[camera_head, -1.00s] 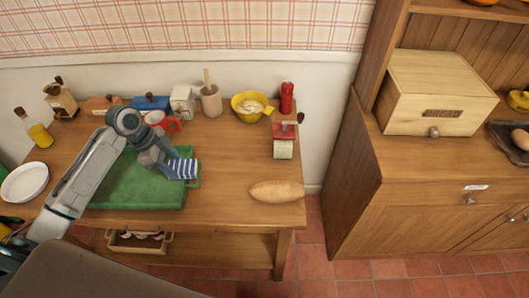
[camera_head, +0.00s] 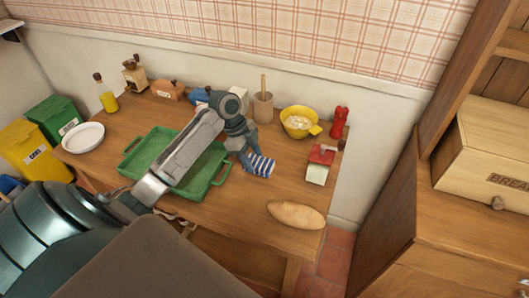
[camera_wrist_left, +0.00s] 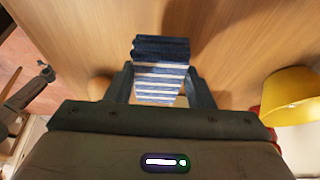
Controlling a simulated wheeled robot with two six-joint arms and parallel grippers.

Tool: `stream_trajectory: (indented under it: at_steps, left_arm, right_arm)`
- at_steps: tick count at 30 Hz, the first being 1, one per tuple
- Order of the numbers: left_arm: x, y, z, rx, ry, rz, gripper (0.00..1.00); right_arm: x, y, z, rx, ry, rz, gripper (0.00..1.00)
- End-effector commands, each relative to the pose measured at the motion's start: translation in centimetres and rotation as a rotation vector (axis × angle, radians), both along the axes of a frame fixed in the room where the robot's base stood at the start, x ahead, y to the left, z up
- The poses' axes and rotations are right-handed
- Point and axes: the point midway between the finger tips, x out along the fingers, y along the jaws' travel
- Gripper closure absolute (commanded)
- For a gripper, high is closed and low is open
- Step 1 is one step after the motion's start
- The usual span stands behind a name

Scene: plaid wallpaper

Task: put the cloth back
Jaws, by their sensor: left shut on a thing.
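The cloth (camera_head: 259,166) is blue and white striped. My left gripper (camera_head: 247,157) is shut on it and holds it over the wooden table, just right of the green tray (camera_head: 136,163). In the left wrist view the cloth (camera_wrist_left: 160,70) hangs between the two fingers of my left gripper (camera_wrist_left: 162,88), with the wooden tabletop behind it. I cannot tell whether its end touches the table. My left arm hides part of the tray. My right gripper is not in view.
A bread loaf (camera_head: 296,215) lies at the table's front right. A white plate (camera_head: 83,137) is at the left. A wooden cabinet (camera_head: 395,215) stands to the right.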

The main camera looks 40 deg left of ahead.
Motion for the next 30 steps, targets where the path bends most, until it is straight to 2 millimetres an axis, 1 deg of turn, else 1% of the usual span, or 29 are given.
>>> stream_trajectory:
  at_steps: [1, 3, 6, 9, 14, 21, 30]
  left_arm:
    - [1.5, -0.2, 0.3, -0.007, -0.001, 0.001, 0.77]
    - [3.1, -0.1, 0.1, -0.005, 0.0, 0.002, 0.77]
    - [4.8, 0.0, -0.2, -0.004, -0.001, 0.0, 0.77]
    - [5.8, 0.1, -0.4, -0.002, 0.0, 0.0, 0.77]
    - [6.2, 0.1, -1.0, -0.001, 0.002, 0.0, 0.77]
    - [6.1, 0.2, -3.9, -0.001, 0.002, 0.0, 0.77]
    - [6.1, 0.2, -4.3, 0.001, 0.001, -0.001, 0.77]
  right_arm:
    - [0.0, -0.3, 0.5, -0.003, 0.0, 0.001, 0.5]
    - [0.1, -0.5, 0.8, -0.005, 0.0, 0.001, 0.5]
    - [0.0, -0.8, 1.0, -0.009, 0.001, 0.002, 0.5]
    - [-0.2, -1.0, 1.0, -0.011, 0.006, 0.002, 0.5]
    - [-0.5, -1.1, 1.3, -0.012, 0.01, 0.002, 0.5]
    - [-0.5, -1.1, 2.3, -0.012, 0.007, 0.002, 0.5]
    - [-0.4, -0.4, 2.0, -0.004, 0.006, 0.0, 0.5]
